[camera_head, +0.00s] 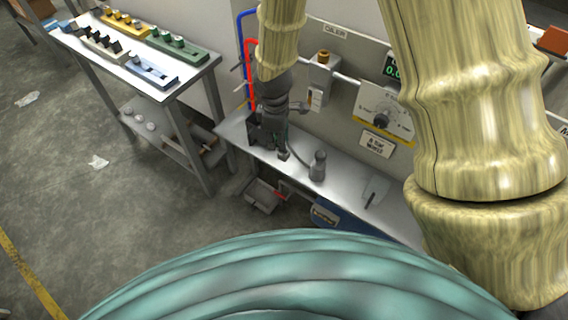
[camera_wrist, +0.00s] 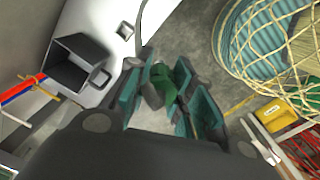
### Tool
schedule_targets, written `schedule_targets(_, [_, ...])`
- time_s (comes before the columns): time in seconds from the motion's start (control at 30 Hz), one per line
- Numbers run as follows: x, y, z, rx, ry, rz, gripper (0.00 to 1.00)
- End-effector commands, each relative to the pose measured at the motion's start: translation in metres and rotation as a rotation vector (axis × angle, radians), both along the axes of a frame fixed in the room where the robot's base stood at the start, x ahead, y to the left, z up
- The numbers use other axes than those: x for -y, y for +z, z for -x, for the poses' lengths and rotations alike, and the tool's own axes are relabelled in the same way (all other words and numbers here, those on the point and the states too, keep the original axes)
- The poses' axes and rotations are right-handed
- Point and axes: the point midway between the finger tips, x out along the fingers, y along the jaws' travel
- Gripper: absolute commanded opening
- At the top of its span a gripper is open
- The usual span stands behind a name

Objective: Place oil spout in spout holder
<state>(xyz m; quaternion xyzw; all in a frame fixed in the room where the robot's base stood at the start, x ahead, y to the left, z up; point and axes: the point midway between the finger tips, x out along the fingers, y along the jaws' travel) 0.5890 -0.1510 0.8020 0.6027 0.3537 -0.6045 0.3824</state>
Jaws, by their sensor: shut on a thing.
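My gripper (camera_wrist: 157,82) has teal pads on both sides of a small dark grey-green piece (camera_wrist: 154,94), which I take to be the oil spout. It is shut on this piece; the fingers hide part of it. A thin grey hose (camera_wrist: 142,38) curves down toward the held piece in the wrist view. A dark grey open box (camera_wrist: 72,62), which looks like the spout holder, is left of the fingers, apart from the held piece.
The metal bench (camera_head: 340,190) carries a grey bottle-like fitting (camera_head: 318,166). A side table (camera_head: 130,70) with coloured trays is at left, with open floor between.

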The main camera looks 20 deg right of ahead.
Motion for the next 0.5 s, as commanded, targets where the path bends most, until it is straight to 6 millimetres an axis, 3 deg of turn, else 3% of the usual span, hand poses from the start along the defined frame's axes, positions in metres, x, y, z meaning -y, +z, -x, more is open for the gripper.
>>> schedule_targets(0.03, [-0.003, -0.026, 0.008, -0.009, 0.100, 0.001, 0.00])
schedule_targets(0.2, [-0.013, -0.066, 0.031, -0.021, 0.456, -0.004, 0.00])
schedule_targets(0.5, [-0.026, -0.104, 0.061, -0.030, 0.876, -0.020, 0.00])
